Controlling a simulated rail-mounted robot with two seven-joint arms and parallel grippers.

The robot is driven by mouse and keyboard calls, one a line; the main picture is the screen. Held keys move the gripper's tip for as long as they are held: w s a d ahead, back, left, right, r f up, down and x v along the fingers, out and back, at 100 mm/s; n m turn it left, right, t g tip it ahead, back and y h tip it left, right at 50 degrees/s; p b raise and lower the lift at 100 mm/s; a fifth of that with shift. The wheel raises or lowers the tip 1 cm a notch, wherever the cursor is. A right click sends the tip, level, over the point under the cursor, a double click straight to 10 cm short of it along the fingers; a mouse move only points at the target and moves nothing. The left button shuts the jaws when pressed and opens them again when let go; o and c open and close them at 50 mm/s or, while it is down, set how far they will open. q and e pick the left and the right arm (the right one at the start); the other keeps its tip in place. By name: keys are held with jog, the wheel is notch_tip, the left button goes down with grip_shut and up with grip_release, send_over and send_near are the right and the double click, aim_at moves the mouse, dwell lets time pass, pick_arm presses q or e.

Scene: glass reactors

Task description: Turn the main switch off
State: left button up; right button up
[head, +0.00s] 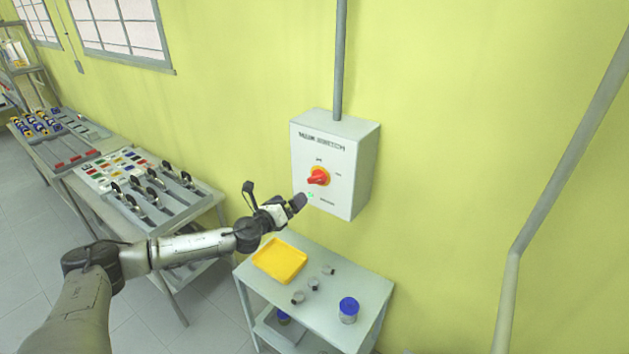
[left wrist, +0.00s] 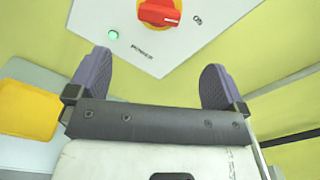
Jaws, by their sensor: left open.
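The main switch box (head: 335,165) is a pale grey cabinet on the yellow-green wall, with dark lettering across its top. Its red rotary knob (head: 318,177) sits on a yellow disc. In the left wrist view the red knob (left wrist: 160,13) is cut off by the top edge, its handle lying roughly sideways, with a label to its right. A green lamp (left wrist: 113,35) is lit beside the word POWER. My left gripper (head: 273,195) is open and empty, in front of the box, left of and below the knob. Its fingers (left wrist: 156,70) are apart and off the knob. My right gripper is out of view.
A small grey table (head: 345,287) stands below the box, with a yellow tray (head: 280,260), a blue-lidded jar (head: 348,310) and several small pieces. A longer bench (head: 205,200) with switch panels is at left. A pipe (head: 560,180) runs at right.

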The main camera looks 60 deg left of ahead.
pick_arm(q)
send_near(314, 180)
jog(key=x, duration=0.3)
jog(key=shift+p+x, duration=0.45)
jog(key=shift+x, duration=3.05)
jog(key=c, duration=0.9)
